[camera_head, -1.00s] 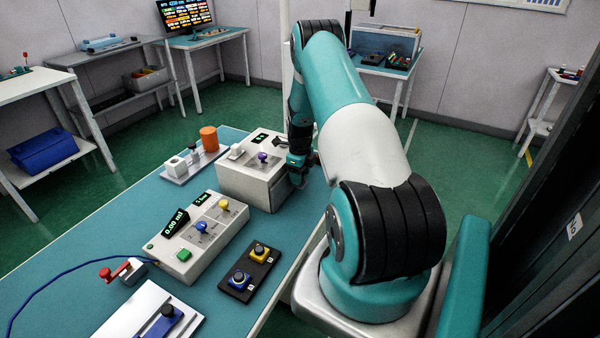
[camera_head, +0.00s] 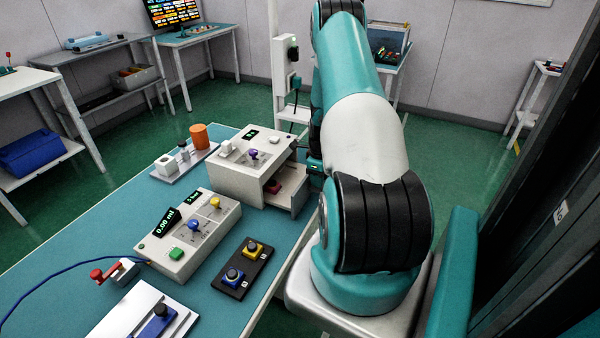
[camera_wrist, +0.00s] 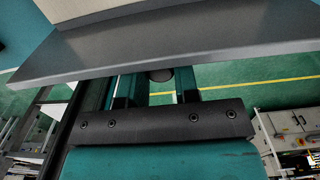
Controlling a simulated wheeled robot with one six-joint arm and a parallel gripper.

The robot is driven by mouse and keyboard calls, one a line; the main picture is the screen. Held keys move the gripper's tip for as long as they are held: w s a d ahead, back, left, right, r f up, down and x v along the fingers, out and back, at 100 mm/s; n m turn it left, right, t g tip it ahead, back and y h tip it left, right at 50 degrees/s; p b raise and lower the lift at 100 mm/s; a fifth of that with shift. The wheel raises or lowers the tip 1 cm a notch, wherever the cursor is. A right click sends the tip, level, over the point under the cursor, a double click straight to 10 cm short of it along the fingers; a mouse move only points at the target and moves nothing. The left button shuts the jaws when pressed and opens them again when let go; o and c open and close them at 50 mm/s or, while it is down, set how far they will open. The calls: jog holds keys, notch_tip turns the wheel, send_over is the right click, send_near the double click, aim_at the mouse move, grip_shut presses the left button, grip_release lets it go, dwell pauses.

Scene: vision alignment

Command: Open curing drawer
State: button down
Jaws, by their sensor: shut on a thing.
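The curing unit (camera_head: 238,176) is a beige box with a purple knob and a small green display on top, standing at the far right edge of the bench. Its drawer (camera_head: 291,192) is pulled out to the right. A dark red thing (camera_head: 273,186) shows inside the drawer. My gripper (camera_head: 315,168) is at the drawer's outer end, mostly hidden behind my arm. In the wrist view, my gripper's fingers (camera_wrist: 158,84) stand on both sides of a dark round handle (camera_wrist: 160,75), just below the grey drawer front (camera_wrist: 190,48). The fingertips' contact is hidden there.
A dosing box (camera_head: 188,234) with blue and yellow knobs and a black two-button panel (camera_head: 243,268) stand nearer on the bench (camera_head: 75,275). A tray with an orange cylinder (camera_head: 199,136) is left of the unit. Green floor is free beyond the bench.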

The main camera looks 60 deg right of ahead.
jog(key=s, duration=0.3)
jog(key=shift+d, duration=0.15)
jog(key=c, duration=0.8)
grip_release()
jog(key=shift+c, duration=0.2)
notch_tip(320, 180, up, 17)
jog(key=b, duration=0.3)
jog(key=shift+r, duration=0.2)
